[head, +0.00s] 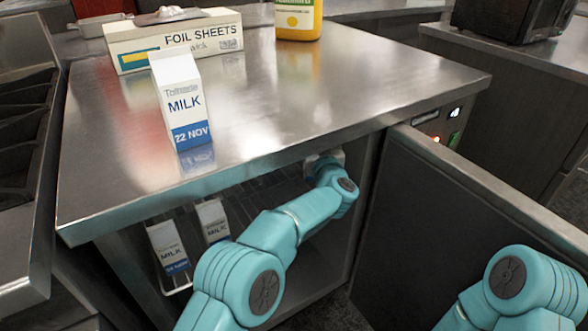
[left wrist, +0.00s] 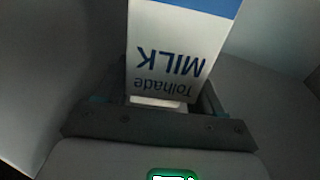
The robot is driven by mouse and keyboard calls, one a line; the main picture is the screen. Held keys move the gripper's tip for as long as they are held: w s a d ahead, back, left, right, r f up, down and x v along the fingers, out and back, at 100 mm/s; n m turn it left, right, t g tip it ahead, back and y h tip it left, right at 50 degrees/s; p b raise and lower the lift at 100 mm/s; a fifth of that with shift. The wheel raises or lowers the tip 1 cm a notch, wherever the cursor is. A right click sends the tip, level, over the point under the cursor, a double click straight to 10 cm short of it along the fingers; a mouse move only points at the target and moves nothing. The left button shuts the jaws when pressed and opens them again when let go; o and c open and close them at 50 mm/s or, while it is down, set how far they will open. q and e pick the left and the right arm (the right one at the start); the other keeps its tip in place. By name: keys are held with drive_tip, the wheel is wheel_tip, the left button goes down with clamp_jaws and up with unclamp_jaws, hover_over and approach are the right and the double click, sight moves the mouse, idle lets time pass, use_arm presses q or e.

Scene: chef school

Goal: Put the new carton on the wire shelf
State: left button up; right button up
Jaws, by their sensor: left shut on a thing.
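A white and blue milk carton dated 22 NOV (head: 178,98) stands upright on the steel counter (head: 330,100). Two more milk cartons, a left one (head: 168,248) and one behind it (head: 212,222), stand on the wire shelf (head: 178,290) in the open cabinet below. My left arm reaches under the counter edge into the cabinet, and the edge hides its gripper in the head view. In the left wrist view my left gripper (left wrist: 165,92) is shut on another milk carton (left wrist: 178,45), by its top end. Its date is out of view. My right gripper is out of view.
A foil sheets box (head: 175,42) and a yellow bottle (head: 298,18) stand at the back of the counter. The open cabinet door (head: 440,220) stands close to the right of my left arm.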

use_arm(q)
wheel_tip(320, 180, down, 9)
drive_tip(key=b, duration=0.3)
drive_tip(key=shift+w+r, duration=0.1)
drive_tip(key=shift+r, duration=0.2)
drive_tip(key=o, duration=1.5)
drive_tip(key=shift+f, duration=0.25)
drive_tip(key=shift+r, duration=0.1)
drive_tip(key=shift+r, duration=0.1)
drive_tip(key=p+v, duration=0.2)
drive_tip(key=v, duration=1)
